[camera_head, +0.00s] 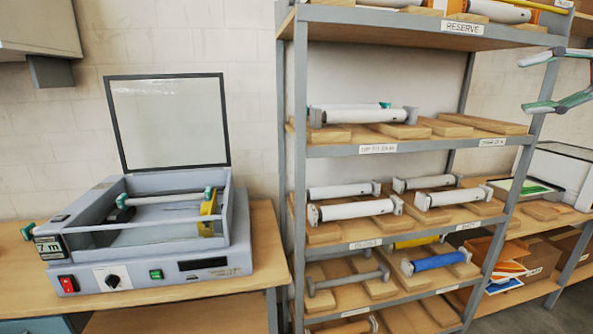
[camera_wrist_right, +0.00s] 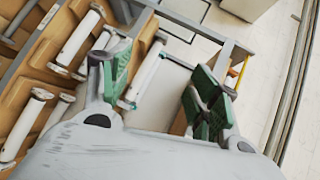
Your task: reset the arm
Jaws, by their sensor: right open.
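My right gripper (camera_head: 524,85) is at the upper right of the head view, in front of the shelf's right side. Its two fingers with green pads are spread apart, and nothing is between them. In the right wrist view the same gripper (camera_wrist_right: 158,88) is open, with shelves and rollers behind it. No object is seen touching its pads. My left gripper is not in view.
The grey laminator (camera_head: 150,262) stands on the wooden table (camera_head: 262,228) at left, its clear lid (camera_head: 170,125) raised. A metal rack (camera_head: 300,170) holds several rollers, including a blue one (camera_head: 440,261). A side table (camera_head: 560,217) is at right.

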